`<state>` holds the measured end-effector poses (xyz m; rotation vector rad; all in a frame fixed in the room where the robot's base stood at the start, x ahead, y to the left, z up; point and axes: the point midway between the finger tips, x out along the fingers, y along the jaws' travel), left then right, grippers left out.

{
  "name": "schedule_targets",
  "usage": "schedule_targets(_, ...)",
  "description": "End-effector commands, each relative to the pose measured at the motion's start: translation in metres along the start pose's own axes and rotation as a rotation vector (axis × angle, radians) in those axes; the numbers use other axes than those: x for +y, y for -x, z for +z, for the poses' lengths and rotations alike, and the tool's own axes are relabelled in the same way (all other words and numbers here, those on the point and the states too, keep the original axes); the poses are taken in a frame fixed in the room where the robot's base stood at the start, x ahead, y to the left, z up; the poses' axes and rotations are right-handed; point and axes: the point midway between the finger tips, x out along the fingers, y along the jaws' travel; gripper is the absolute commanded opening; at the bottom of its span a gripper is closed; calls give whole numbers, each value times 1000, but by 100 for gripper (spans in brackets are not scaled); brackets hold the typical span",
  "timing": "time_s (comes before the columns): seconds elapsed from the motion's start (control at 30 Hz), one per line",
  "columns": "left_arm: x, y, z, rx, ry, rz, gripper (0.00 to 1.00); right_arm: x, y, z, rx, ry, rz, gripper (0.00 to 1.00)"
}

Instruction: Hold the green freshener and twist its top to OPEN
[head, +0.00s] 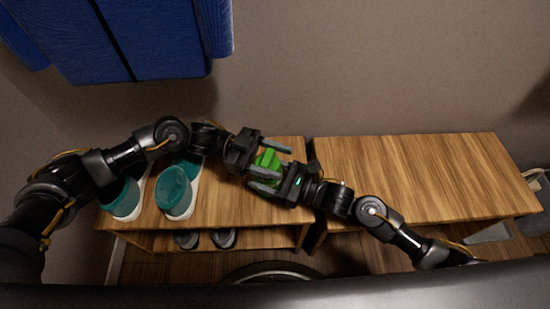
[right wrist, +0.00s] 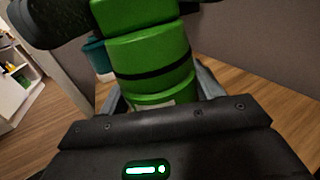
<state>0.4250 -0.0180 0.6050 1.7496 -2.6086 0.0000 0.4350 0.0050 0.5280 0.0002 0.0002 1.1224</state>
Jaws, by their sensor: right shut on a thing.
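The green freshener (head: 268,160) is held between my two grippers above the wooden cabinet. In the right wrist view the freshener (right wrist: 150,55) is a green cylinder with a dark band around it, and its upper end runs out of the picture. My right gripper (head: 278,178) is shut on its lower part. My left gripper (head: 270,158) comes in from the left, at the freshener's other end, with its fingers on either side of it. Whether those fingers touch it is hidden. Any lettering on the top is too small to read.
Teal shoes (head: 174,190) stand on the left part of the wooden cabinet (head: 235,212), under my left arm. More shoes (head: 224,238) lie on the shelf below. The right cabinet top (head: 420,175) is clear. A blue padded thing (head: 140,40) hangs at the upper left.

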Motion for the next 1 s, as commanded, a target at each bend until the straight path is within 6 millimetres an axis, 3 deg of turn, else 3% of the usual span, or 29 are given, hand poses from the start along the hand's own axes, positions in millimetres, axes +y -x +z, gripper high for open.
schedule_targets(0.03,0,0,0,0,0,0,50,0,0,0,0,0,0,29)
schedule_targets(0.2,0,0,0,0,0,0,28,0,0,0,0,0,0,29)
schedule_targets(0.53,0,-1,1,2,1,-60,28,0,0,0,0,0,0,29)
schedule_targets(1.0,-5,0,1,3,2,-367,28,0,0,0,0,0,0,29)
